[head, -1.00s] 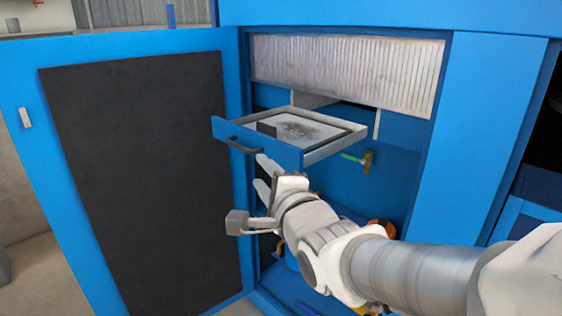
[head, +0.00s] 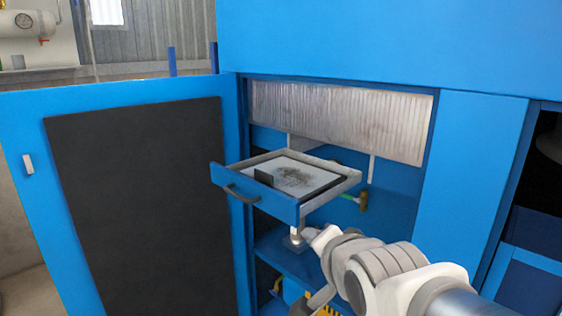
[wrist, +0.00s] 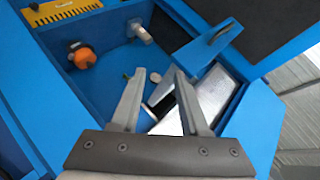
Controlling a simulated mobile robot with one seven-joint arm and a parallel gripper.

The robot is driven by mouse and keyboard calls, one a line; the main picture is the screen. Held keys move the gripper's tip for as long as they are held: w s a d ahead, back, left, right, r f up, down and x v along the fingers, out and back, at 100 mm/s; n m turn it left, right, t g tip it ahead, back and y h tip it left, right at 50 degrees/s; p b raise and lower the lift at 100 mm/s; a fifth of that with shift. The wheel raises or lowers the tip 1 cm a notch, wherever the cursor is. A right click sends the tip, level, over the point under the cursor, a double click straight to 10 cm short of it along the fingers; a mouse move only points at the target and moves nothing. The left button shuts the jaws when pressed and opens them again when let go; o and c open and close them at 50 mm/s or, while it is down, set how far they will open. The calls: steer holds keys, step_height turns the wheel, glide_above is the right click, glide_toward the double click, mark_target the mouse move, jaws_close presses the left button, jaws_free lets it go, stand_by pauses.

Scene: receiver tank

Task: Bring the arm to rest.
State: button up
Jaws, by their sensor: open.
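My gripper (wrist: 160,78) is open and empty in the wrist view, its two grey fingers spread apart. In the head view, my arm reaches in from the lower right, and its end is below the pulled-out drawer (head: 270,198); the fingertips are not clear there. The drawer has a blue front with a dark handle (head: 241,195) and holds a tray with a dark smudge and a small dark block. In the wrist view, a blue panel with a handle (wrist: 218,35) shows beyond the fingers, to the upper right.
The blue cabinet door (head: 232,140) stands open at the left, with a dark inner panel. A pleated filter panel (head: 340,120) is above the drawer. A green-handled valve (head: 362,200) is inside, right of the drawer. An orange round part (wrist: 82,57) shows in the wrist view.

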steer(key=s+d+r+n+g+h+p, duration=0.1)
steer(key=s+d+n+g+h+p, duration=0.1)
steer(key=s+d+n+g+p, duration=0.3)
steer(key=s+d+n+g, duration=0.1)
steer(key=s+n, duration=0.3)
steer(key=s, duration=0.5)
steer(key=shift+d+r, duration=0.2)
steer(key=shift+d, duration=0.7)
